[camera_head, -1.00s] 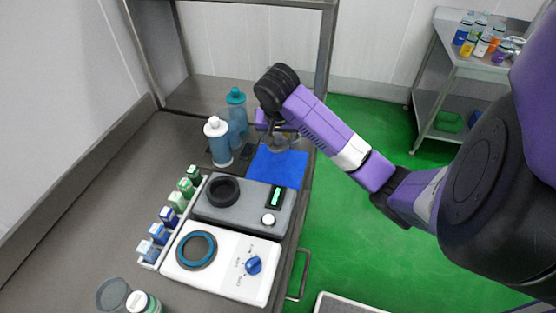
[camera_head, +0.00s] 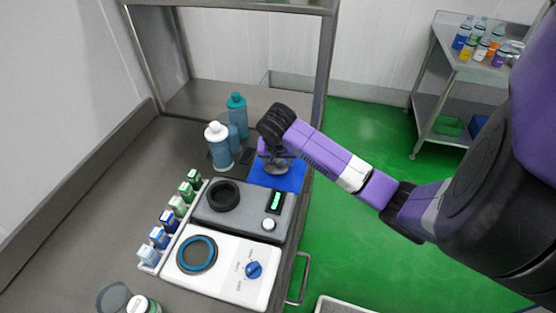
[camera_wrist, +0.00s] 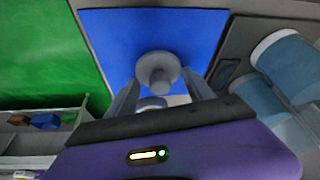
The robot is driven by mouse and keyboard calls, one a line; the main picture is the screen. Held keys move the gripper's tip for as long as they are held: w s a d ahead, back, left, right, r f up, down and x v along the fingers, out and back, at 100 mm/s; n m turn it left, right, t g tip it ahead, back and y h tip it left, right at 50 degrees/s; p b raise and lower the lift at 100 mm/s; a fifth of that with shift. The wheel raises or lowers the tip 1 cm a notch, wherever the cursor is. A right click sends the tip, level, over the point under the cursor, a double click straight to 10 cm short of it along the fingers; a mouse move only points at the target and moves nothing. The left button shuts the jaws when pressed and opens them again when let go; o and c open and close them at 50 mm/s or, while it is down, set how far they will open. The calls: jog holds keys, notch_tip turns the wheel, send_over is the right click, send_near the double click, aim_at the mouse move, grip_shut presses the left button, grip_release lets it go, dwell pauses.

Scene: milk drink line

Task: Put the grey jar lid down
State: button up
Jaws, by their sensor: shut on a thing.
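The grey jar lid (camera_wrist: 158,70) is round with a raised knob. In the wrist view it sits between the two fingers of my gripper (camera_wrist: 162,84), which is shut on it, over the blue mat (camera_wrist: 110,35). In the head view the lid (camera_head: 277,169) shows small and partly hidden under my gripper (camera_head: 275,158), low over the blue mat (camera_head: 291,180). I cannot tell whether the lid touches the mat.
A grey device with a black ring (camera_head: 224,195) and a white device (camera_head: 228,283) lie in front. Small boxes line the left (camera_head: 168,222).

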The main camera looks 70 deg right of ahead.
jog(key=o, duration=1.6)
